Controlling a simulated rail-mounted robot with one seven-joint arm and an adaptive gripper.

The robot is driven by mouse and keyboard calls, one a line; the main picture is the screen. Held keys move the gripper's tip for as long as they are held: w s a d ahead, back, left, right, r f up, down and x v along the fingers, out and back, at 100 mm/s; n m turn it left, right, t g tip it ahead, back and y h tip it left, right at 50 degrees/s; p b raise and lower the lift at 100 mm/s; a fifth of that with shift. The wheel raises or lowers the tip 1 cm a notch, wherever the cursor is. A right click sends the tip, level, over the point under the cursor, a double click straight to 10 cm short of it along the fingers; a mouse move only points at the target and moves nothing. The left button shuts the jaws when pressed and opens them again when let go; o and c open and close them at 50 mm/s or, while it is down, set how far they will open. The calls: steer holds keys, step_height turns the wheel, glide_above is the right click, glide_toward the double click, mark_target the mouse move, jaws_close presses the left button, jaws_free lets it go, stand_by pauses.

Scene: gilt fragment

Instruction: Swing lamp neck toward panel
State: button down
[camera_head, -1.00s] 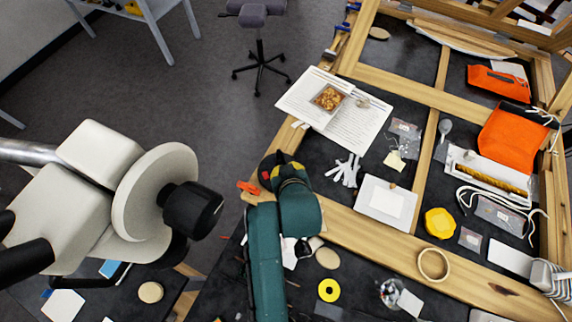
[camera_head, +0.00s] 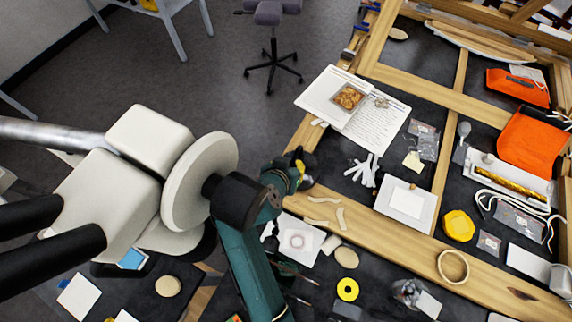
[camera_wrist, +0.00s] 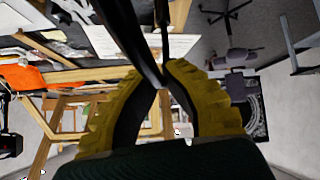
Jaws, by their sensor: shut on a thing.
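My gripper (camera_wrist: 165,92) shows in the wrist view with two ribbed yellow fingers and dark inner pads. Its tips are closed on a slim black bar (camera_wrist: 143,55), which looks like the lamp neck. The bar runs up out of the picture; I cannot see the lamp's head. In the head view my gripper (camera_head: 300,167) is small, at the end of my teal arm, over the near left corner of the wooden frame (camera_head: 385,225). I cannot tell which surface is the panel.

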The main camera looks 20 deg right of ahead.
steer(key=shift+s+f, duration=0.1)
steer(key=shift+f, duration=0.25)
steer(key=c, duration=1.1)
jaws_free()
steer(key=shift+r, duration=0.2)
steer(key=shift+r, duration=0.15)
steer(key=s+a, duration=0.2)
steer(key=s, duration=0.1)
steer(key=s+a, duration=0.6)
steer(key=s, duration=0.1)
steer(key=shift+r, duration=0.25)
